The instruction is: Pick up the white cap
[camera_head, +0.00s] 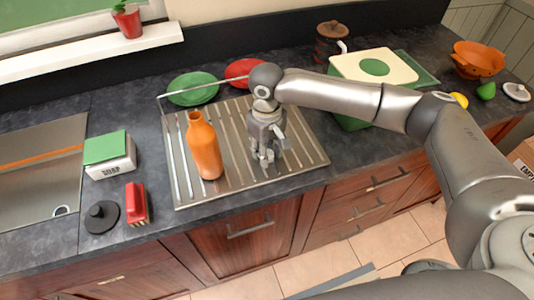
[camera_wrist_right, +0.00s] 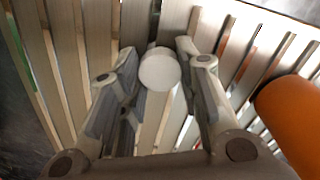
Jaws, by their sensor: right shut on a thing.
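The white cap (camera_wrist_right: 159,69) is a small round white piece. In the right wrist view it sits between the two fingertips of my right gripper (camera_wrist_right: 158,62), which is shut on it. The slatted metal drying rack shows behind it. In the head view my right gripper (camera_head: 267,158) points down over the drying rack (camera_head: 300,150), to the right of the orange bottle (camera_head: 205,147). The cap cannot be made out in the head view because the fingers hide it. My left gripper is not in view.
The upright orange bottle also shows at the right of the wrist view (camera_wrist_right: 290,115). A soap box (camera_head: 110,165) and a red brush (camera_head: 137,203) stand left.

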